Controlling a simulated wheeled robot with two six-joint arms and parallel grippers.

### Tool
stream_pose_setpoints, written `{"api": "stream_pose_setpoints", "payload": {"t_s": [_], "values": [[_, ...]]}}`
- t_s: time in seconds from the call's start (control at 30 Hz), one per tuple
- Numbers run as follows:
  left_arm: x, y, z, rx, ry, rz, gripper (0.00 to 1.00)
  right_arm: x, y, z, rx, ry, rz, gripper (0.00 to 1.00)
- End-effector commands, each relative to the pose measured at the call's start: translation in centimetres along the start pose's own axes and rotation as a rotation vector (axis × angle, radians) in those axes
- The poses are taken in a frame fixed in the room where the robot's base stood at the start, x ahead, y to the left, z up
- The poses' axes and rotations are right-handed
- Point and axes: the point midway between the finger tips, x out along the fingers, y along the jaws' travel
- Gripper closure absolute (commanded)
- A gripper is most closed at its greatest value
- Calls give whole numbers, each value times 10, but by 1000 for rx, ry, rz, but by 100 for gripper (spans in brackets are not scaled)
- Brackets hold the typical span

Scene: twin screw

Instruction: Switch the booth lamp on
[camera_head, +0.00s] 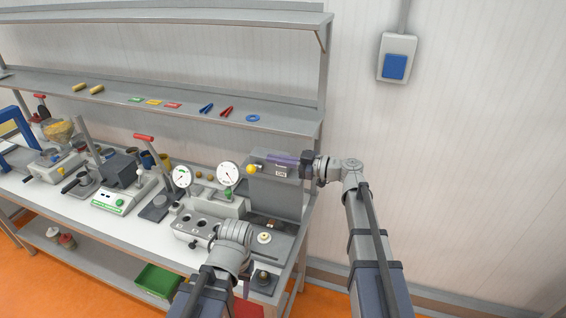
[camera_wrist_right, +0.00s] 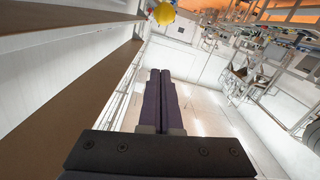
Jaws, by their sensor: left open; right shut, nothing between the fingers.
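A grey wall box (camera_head: 397,45) with a large blue rocker or push plate (camera_head: 395,66) is fixed to the white wall at the upper right. A conduit runs up from it. I cannot tell whether it is pressed in. My right gripper (camera_head: 284,160) is shut and empty, with its purple fingers pointing left over a grey bench machine, well left of and below the wall box. The fingers also show together in the right wrist view (camera_wrist_right: 159,95). My left gripper (camera_head: 246,286) is low at the bench's front edge, open, mostly hidden by its wrist.
A grey machine (camera_head: 275,197) with a yellow ball knob (camera_head: 251,169) stands under my right fingers. Two dials, a block with holes and levers crowd the bench (camera_head: 150,235). Shelves (camera_head: 200,94) hang above it. The wall around the blue switch is clear.

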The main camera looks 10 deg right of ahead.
Motion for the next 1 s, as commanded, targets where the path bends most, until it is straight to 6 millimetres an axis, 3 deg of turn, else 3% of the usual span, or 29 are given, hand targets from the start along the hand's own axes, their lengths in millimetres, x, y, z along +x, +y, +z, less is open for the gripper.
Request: {"api": "stream_pose_setpoints", "payload": {"t_s": [0.27,0.3,0.53,1.0], "values": [[7,1,0,0,0,0,48,58,0,4,0,0,-2,100],[18,2,-1,-1,0,0,48,56,0,15,0,-1,1,100],[36,3,-2,-1,1,0,48,61,0,34,0,-1,1,100],[41,4,-3,0,1,-1,48,62,0,39,0,0,0,100]]}}
